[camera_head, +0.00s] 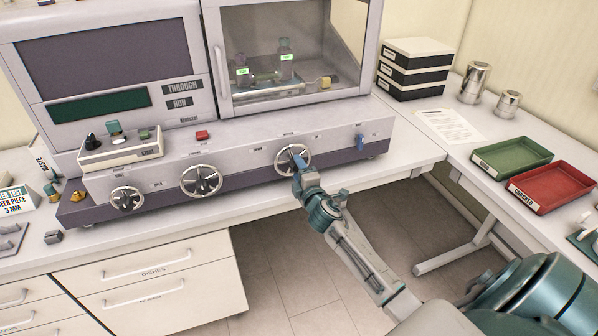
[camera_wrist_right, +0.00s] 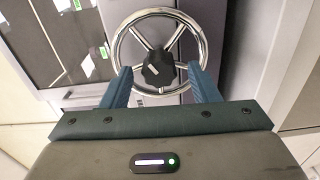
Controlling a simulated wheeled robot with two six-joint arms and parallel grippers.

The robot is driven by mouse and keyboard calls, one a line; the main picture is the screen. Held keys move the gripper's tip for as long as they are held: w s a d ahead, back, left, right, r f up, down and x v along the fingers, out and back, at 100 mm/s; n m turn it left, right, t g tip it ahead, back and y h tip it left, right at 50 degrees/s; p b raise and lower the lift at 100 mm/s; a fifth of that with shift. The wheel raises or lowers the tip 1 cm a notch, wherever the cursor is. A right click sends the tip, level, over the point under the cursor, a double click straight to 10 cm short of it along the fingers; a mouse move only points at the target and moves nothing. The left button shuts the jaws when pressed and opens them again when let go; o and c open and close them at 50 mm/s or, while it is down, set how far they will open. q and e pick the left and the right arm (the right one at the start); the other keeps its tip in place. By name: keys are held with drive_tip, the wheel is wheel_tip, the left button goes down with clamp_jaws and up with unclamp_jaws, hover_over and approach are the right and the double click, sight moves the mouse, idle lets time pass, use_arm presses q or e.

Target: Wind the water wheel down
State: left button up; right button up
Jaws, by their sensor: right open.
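Three chrome handwheels with dark hubs sit on the machine's front panel: a left one (camera_head: 126,199), a middle one (camera_head: 201,181) and a right one (camera_head: 304,153). My right gripper (camera_head: 297,168) is at the right wheel. The fingertips overlap the lower rim left and right; contact cannot be told. My left gripper is not in view.
A blue lever (camera_head: 360,141) is right of the wheel. A glass-fronted chamber (camera_head: 290,100) rises above the panel. A small control box (camera_head: 120,150) stands at left. Green (camera_head: 512,157) and red (camera_head: 552,187) trays lie on the right bench. Floor is open below the benches.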

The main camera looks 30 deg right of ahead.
drive_tip(key=shift+s, duration=0.1)
drive_tip(key=b+v, duration=0.3)
drive_tip(key=v, duration=0.7)
drive_tip(key=shift+s+a+b, duration=0.2)
drive_tip(key=shift+s+b, duration=0.1)
